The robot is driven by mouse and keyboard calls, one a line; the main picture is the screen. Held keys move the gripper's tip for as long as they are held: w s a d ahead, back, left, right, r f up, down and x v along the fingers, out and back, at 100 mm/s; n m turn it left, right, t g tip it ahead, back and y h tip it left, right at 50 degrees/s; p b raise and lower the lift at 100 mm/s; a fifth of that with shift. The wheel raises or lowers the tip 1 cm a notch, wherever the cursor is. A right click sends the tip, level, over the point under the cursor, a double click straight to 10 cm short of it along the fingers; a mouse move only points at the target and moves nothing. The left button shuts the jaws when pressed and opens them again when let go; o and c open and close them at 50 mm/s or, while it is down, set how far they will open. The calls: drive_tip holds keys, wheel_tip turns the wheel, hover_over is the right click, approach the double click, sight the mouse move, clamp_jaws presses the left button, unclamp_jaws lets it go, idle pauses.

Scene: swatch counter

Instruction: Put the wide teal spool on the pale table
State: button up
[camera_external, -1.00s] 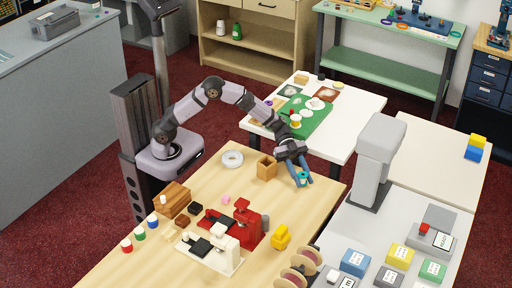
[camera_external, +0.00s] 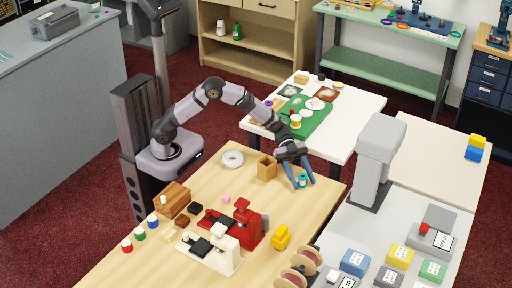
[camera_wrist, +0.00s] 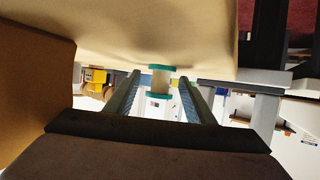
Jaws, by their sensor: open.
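The teal spool (camera_external: 302,180) stands near the right edge of the light wood table (camera_external: 265,180). In the wrist view the spool (camera_wrist: 160,80) shows two teal flanges and a pale core. My gripper (camera_external: 302,186) is open, with its blue-grey fingers reaching down on either side of the spool. In the wrist view, gaps show between the spool and both fingers (camera_wrist: 158,92). A white table (camera_external: 362,112) stands behind the wood table. I cannot tell from the pictures which one is called the pale table.
A white ring (camera_external: 232,159), red machine (camera_external: 248,222) and yellow blocks (camera_external: 281,238) are also on the wood table. The white table holds a green board (camera_external: 312,124); its front part is clear.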

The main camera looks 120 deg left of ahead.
drive_tip(key=v, duration=0.5)
wheel_tip(320, 180, up, 7)
drive_tip(key=p, duration=0.1)
drive_tip(key=shift+p, duration=0.3)
wheel_tip(320, 180, up, 8)
drive_tip(key=n+t+y+p, duration=0.2)
drive_tip(key=n+y+p, duration=0.2)
drive_tip(key=y+p, duration=0.3)
hover_over(301, 174)
drive_tip(key=a, duration=0.2)
drive_tip(key=s+d+f+n+g+y+p, duration=0.1)
drive_tip(key=s+g+p, duration=0.1)
drive_tip(key=s, duration=0.3)
drive_tip(key=s+d+f+n+g+y+p, duration=0.1)
drive_tip(key=s+g+p, duration=0.1)
drive_tip(key=s, duration=0.3)
drive_tip(key=s+d+f+n+g+y+p, duration=0.1)
drive_tip(key=s+f+g+p, duration=0.1)
drive_tip(key=s, duration=0.3)
drive_tip(key=shift+d+p, duration=0.4)
drive_tip(key=shift+p, duration=0.15)
drive_tip(key=s+d+f+g+h+p, duration=0.1)
drive_tip(key=s+d, duration=0.4)
drive_tip(key=s, duration=0.5)
drive_tip(key=s+d+f+g+h+p, duration=0.1)
drive_tip(key=s+d+g+p, duration=0.2)
drive_tip(key=s, duration=0.7)
drive_tip(key=d+g, duration=0.2)
drive_tip(key=g, duration=0.1)
drive_tip(key=shift+s, duration=0.25)
